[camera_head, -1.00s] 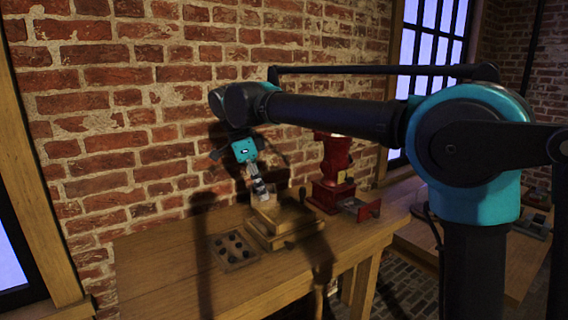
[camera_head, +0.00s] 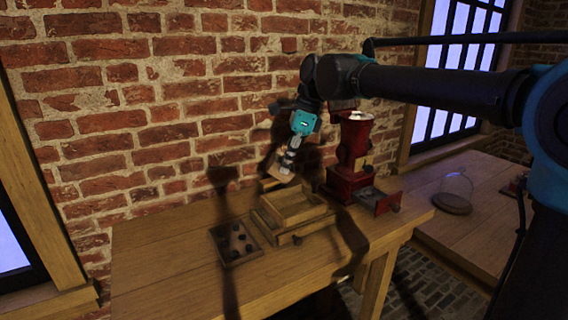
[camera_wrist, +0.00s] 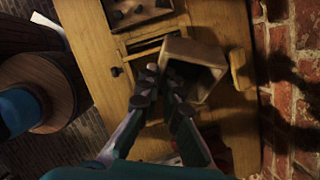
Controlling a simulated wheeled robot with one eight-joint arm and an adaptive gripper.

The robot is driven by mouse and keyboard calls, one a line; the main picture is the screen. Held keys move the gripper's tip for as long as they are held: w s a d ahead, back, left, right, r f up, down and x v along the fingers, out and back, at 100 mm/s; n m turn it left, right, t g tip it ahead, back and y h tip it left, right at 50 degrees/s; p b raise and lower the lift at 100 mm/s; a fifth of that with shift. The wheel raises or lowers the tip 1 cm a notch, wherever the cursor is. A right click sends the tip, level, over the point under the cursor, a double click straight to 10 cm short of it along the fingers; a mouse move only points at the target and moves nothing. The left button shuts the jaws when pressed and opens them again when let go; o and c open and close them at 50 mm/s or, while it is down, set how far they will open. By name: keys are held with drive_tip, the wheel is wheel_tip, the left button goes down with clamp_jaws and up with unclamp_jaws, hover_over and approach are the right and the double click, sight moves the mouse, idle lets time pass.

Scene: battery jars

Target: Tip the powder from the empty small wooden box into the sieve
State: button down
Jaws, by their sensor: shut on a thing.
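My gripper (camera_wrist: 165,95) is shut on a small wooden box (camera_wrist: 197,52), seen at one of its walls in the wrist view. The box is tilted and its open side shows a dark inside; I cannot tell whether powder is in it. In the head view the box (camera_head: 283,171) hangs in the air below my gripper (camera_head: 289,160), above the back of a square open wooden frame on a wider wooden base (camera_head: 295,205), which looks like the sieve. The frame's inside looks pale and bare. No falling powder shows.
A red metal mill (camera_head: 352,150) with an open drawer (camera_head: 378,200) stands right of the frame. A wooden tray (camera_head: 222,233) with several dark round pieces lies left of it. A brick wall (camera_head: 130,110) is close behind. The bench front is clear.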

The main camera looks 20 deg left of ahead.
sight(293, 172)
drive_tip(key=y, duration=0.2)
drive_tip(key=d+f+g+y, duration=0.1)
drive_tip(key=y, duration=0.1)
drive_tip(key=w+d+g+y, duration=0.1)
drive_tip(key=y, duration=0.1)
drive_tip(key=shift+d+f, duration=0.1)
drive_tip(key=shift+f, duration=0.1)
drive_tip(key=g+y, duration=0.1)
drive_tip(key=d+f+y, duration=0.1)
drive_tip(key=y, duration=0.1)
drive_tip(key=shift+w+g+y, duration=0.2)
drive_tip(key=shift+g+y, duration=0.1)
drive_tip(key=shift+g, duration=0.1)
drive_tip(key=shift+d+f+g+y, duration=0.1)
drive_tip(key=shift+d+g+y, duration=0.15)
drive_tip(key=shift+y, duration=0.35)
drive_tip(key=shift+d+f+g+y, duration=0.15)
drive_tip(key=shift+g+y, duration=0.1)
drive_tip(key=shift+y, duration=0.35)
drive_tip(key=shift+r, duration=0.1)
